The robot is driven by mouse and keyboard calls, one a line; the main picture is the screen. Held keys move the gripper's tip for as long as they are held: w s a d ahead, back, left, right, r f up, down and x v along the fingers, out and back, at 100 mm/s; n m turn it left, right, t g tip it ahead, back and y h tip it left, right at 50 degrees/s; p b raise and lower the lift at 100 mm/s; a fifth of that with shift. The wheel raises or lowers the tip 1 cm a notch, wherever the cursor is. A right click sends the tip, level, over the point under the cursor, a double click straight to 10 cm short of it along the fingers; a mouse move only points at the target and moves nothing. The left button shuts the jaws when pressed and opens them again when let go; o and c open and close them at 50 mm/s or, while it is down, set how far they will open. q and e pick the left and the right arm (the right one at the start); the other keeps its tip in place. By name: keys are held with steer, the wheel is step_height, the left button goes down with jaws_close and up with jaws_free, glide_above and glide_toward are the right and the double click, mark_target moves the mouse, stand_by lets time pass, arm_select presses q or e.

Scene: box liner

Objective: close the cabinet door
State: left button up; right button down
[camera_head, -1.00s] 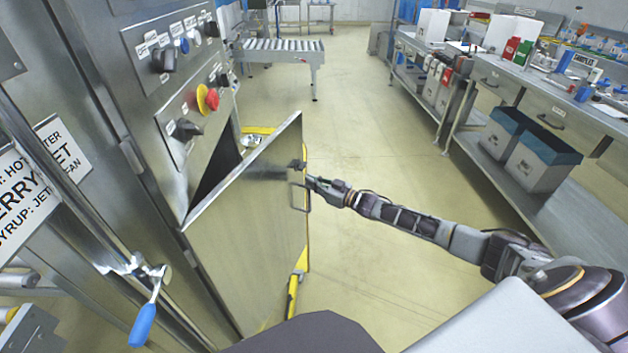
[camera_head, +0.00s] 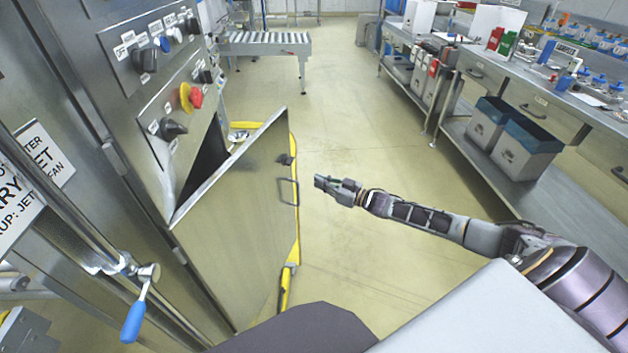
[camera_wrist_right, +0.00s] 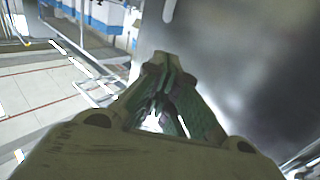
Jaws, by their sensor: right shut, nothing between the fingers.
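The cabinet door (camera_head: 235,215) is a flat steel panel standing open at an angle from the tall steel cabinet (camera_head: 135,120). A dark gap shows between its top edge and the cabinet. The door's handle (camera_head: 289,191) is a small bar near its right edge, with a dark latch (camera_head: 286,160) above it. My right gripper (camera_head: 319,181) is just right of the handle, apart from it, shut and empty. In the right wrist view my gripper's fingers (camera_wrist_right: 165,75) are together, with the grey door surface (camera_wrist_right: 235,70) beside them. My left gripper is not in view.
The cabinet carries knobs and a red and yellow emergency button (camera_head: 190,97). A blue-handled lever (camera_head: 134,320) sticks out at lower left. A workbench (camera_head: 540,105) with grey bins (camera_head: 525,150) runs along the right. The floor between is clear.

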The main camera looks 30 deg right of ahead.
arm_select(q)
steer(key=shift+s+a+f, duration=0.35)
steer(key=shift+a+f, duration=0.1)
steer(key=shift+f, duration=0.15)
arm_select(e)
steer(key=shift+d+v, duration=0.3)
steer(key=shift+v, duration=1.5)
steer(key=shift+w, duration=0.15)
